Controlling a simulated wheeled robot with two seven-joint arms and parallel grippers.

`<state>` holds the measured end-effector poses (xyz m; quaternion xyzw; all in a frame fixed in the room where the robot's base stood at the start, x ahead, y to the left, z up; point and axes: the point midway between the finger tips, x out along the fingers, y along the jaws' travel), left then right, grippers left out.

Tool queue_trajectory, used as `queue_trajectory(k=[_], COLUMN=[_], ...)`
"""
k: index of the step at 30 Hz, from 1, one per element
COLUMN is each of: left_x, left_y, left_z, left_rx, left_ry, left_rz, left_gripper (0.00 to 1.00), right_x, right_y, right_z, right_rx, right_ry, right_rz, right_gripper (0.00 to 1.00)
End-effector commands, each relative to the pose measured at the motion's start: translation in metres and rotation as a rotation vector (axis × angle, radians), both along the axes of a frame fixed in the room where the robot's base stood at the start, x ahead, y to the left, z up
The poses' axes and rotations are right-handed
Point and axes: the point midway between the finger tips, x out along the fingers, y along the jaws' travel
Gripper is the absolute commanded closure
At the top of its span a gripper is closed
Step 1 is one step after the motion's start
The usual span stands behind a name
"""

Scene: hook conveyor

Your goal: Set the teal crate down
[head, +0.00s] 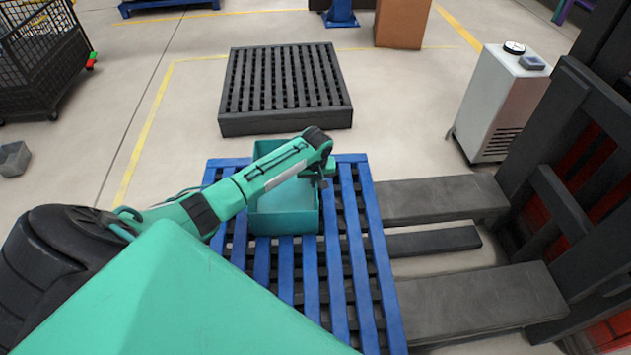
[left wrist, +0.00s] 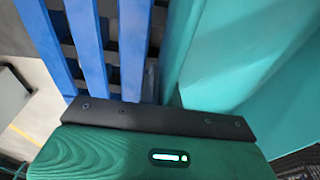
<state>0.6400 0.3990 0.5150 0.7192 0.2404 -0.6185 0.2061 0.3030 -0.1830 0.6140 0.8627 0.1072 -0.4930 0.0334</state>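The teal crate (head: 284,222) is an open box, upright over the blue slatted pallet (head: 311,275) in the head view. I cannot tell whether its base touches the slats. My left arm crosses over the crate and hides part of its inside. My left gripper (head: 321,180) is at the crate's right rim, pointing down, and its fingertips are hard to make out. In the left wrist view, a teal crate wall (left wrist: 215,50) fills the right side beside the gripper, with the blue slats (left wrist: 133,45) at left. My right gripper is out of view.
Dark forklift forks (head: 440,198) reach toward the pallet from the right. A dark slatted pallet (head: 285,85) lies behind on the floor. A white cabinet (head: 497,105) stands at right, a wire cage cart (head: 40,60) at far left. Open floor lies left of the blue pallet.

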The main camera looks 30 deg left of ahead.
Motion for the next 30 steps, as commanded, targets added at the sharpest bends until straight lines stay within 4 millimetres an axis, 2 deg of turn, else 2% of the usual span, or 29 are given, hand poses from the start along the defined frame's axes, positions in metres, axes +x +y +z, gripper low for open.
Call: queue_trajectory(k=[1, 3, 5, 14, 17, 23, 26, 30], left_x=[0.0, 0.0, 0.0, 0.0, 0.0, -0.004, -0.006, -0.01], left_y=[0.0, 0.0, 0.0, 0.0, 0.0, -0.003, -0.006, -0.008], left_z=[0.0, -0.001, -0.002, 0.0, 0.007, 0.038, 0.063, 0.091], left_rx=[0.0, -0.001, -0.001, 0.0, -0.001, 0.0, -0.001, 0.0], left_ry=[0.0, 0.001, 0.001, 0.0, -0.001, -0.001, -0.003, -0.003], left_rz=[0.0, 0.0, 0.0, 0.0, 0.0, -0.001, -0.001, -0.001], left_gripper=[1.0, 0.84, 0.74, 0.74, 0.74, 0.74, 0.74, 0.74], right_x=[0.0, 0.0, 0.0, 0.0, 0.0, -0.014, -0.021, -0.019], right_y=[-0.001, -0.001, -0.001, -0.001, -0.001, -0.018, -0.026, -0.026], right_z=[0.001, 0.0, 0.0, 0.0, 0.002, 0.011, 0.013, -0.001], right_rx=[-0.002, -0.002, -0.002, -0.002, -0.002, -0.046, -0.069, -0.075], right_ry=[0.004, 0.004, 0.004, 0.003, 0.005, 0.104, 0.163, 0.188], right_rz=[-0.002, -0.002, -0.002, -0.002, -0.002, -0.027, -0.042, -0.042], right_gripper=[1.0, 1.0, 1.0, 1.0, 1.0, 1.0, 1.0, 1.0])
